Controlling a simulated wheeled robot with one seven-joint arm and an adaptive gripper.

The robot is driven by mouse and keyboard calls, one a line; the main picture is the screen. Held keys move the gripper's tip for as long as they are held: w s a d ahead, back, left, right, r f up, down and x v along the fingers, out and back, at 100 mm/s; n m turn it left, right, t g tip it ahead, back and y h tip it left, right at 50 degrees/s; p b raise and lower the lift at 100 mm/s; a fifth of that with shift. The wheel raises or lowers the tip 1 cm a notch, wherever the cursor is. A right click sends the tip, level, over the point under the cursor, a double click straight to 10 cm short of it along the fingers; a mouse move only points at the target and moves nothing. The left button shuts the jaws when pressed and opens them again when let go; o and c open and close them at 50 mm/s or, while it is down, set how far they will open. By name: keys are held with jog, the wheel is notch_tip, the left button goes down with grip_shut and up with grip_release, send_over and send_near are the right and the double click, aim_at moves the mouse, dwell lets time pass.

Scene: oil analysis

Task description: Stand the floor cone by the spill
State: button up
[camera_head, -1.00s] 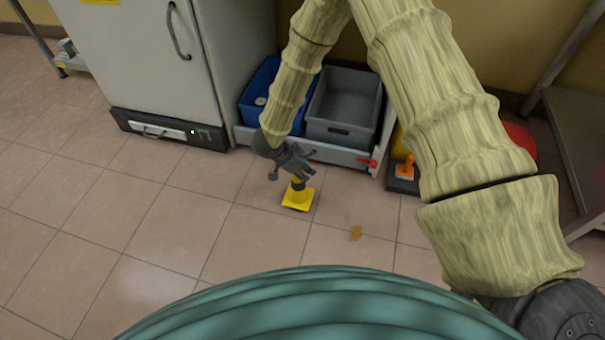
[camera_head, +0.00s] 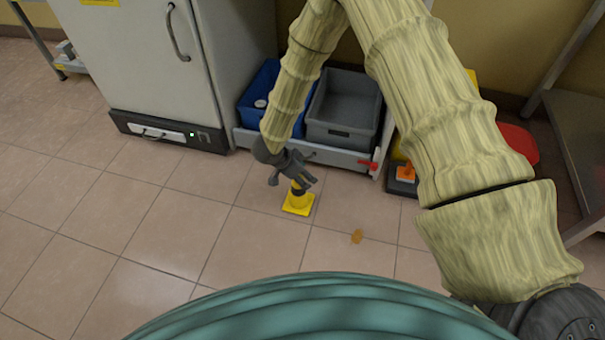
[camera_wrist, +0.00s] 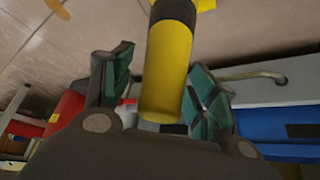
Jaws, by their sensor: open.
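The yellow floor cone (camera_head: 299,201) with a dark band stands upright on its square base on the tiles. My gripper (camera_head: 294,175) is at the cone's top, pointing down. In the wrist view the cone (camera_wrist: 168,75) has its top end between the green-padded fingers (camera_wrist: 158,95), which are open with gaps on both sides. The small amber spill (camera_head: 357,236) lies on the floor to the right of the cone and nearer to me. A piece of it shows at the top left of the wrist view (camera_wrist: 55,8).
A blue bin (camera_head: 262,88) and a grey bin (camera_head: 343,108) sit on a low platform behind the cone. A white cabinet (camera_head: 140,60) stands left. An orange-handled item (camera_head: 406,172) and a steel table (camera_head: 580,130) are right. Floor tiles around the spill are clear.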

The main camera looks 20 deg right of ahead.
jog(key=p+v, duration=0.5)
jog(key=v, duration=0.7)
jog(key=shift+p, duration=0.3)
